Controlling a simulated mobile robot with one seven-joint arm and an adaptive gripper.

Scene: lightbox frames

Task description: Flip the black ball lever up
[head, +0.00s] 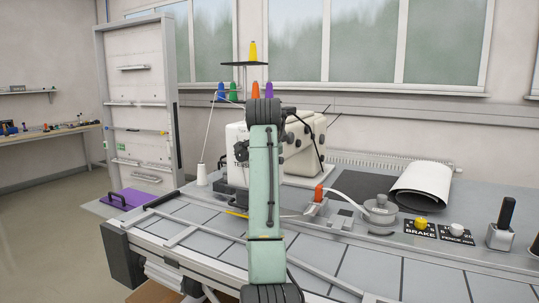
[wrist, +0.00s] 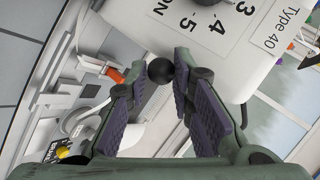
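The black ball of the lever (wrist: 160,70) shows in the wrist view, beside the white machine body (wrist: 225,45), which carries numbers and a "Type 40" label. My gripper (wrist: 161,68) is open, with its two purple-padded fingers spread and their tips on either side of the ball. I cannot tell whether either tip touches it. The lever's stem is not clearly seen. In the head view my green arm stands in front of the white machine (head: 300,158) and hides my gripper and the ball.
Coloured thread cones (head: 233,90) stand on and above the machine. An orange-topped part (head: 318,193), a round metal part (head: 380,210), yellow (head: 421,223) and white knobs and a black-handled lever (head: 505,214) stand on the table to the right. A purple case (head: 128,199) lies at left.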

